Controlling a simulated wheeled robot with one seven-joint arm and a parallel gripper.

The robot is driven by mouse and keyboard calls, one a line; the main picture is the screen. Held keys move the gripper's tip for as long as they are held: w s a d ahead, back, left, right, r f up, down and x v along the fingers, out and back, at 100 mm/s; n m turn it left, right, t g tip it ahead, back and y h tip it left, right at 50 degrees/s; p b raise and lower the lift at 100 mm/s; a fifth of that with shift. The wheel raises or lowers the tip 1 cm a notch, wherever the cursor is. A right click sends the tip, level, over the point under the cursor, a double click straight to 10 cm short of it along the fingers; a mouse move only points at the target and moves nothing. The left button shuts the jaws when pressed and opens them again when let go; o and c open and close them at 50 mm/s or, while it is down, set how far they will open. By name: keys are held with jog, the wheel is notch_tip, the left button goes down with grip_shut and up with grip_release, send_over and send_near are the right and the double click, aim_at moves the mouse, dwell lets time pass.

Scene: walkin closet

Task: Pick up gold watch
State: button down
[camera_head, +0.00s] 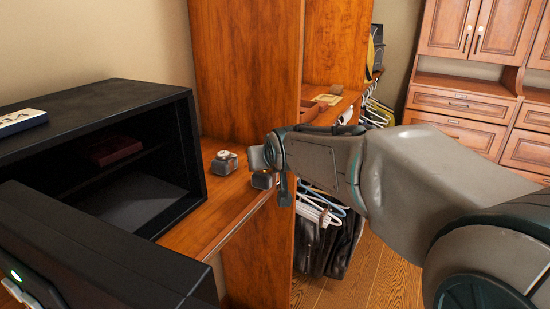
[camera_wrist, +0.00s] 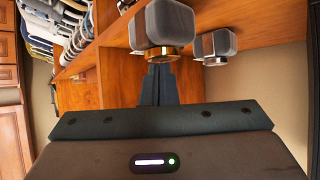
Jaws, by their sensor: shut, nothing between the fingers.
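The gold watch (camera_wrist: 165,53) is wrapped on a grey cushion (camera_wrist: 165,22) in the wrist view. In the head view the gold watch (camera_head: 262,174) is on the wooden shelf, close to the front edge and partly covered by my gripper. My gripper (camera_wrist: 158,70) is shut and empty, its fingertips in line with the gold watch in the wrist view. Whether they touch it I cannot tell. In the head view my gripper (camera_head: 270,160) is right by the watch, its fingers mostly hidden.
A second cushion with a silver-looking watch (camera_head: 224,161) stands left of the gold one; it also shows in the wrist view (camera_wrist: 215,60). An open black safe (camera_head: 110,150) is on the left. A tall wooden panel (camera_head: 245,70) rises behind. Clothes on hangers (camera_head: 325,230) hang below.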

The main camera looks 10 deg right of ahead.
jog(key=shift+s+a+f, duration=0.15)
jog(key=shift+a+f, duration=0.05)
jog(key=shift+f, duration=0.25)
jog(key=shift+r, duration=0.65)
